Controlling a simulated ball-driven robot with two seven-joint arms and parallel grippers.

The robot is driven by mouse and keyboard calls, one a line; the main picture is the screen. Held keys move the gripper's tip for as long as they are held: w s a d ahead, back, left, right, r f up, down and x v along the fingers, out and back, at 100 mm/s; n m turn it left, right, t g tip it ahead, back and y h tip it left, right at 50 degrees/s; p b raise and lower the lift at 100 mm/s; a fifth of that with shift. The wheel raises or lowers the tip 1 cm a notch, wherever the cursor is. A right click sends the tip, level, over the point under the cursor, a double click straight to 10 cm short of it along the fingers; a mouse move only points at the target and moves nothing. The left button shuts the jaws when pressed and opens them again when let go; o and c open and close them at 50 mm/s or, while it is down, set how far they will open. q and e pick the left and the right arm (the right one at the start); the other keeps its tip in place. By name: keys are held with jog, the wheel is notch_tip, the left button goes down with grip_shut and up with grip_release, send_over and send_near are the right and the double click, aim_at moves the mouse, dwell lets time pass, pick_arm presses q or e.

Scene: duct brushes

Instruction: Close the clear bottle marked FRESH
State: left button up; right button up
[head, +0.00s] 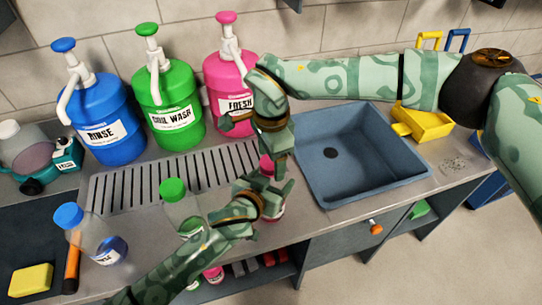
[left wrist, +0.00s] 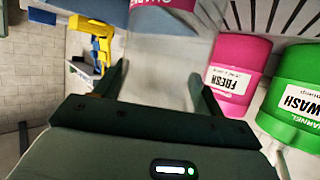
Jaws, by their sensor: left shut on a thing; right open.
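The clear bottle (left wrist: 172,70) stands between my left gripper's fingers in the left wrist view, with pink showing at its far end. In the head view its pink lower part (head: 275,214) shows past my left gripper (head: 268,192), which is shut on it over the counter. A pink cap-like piece (head: 266,166) shows above that gripper; I cannot tell whether it sits fully on the bottle's neck. My right gripper (head: 275,158) is open, close around or beside this pink piece. Much of the bottle is hidden by my grippers.
Pink FRESH (head: 232,90), green COOL WASH (head: 170,100) and blue RINSE (head: 103,120) pump dispensers stand along the wall. The sink (head: 350,160) is right; a yellow sponge (head: 32,279) lies front left.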

notch_tip(320, 180, up, 4)
jog(key=shift+r, duration=0.15)
jog(key=o, duration=0.5)
jog(key=shift+o, duration=0.2)
notch_tip(320, 180, up, 12)
dwell(0.3)
pick_arm(q)
jog(key=o, duration=1.9)
jog(key=shift+o, duration=0.2)
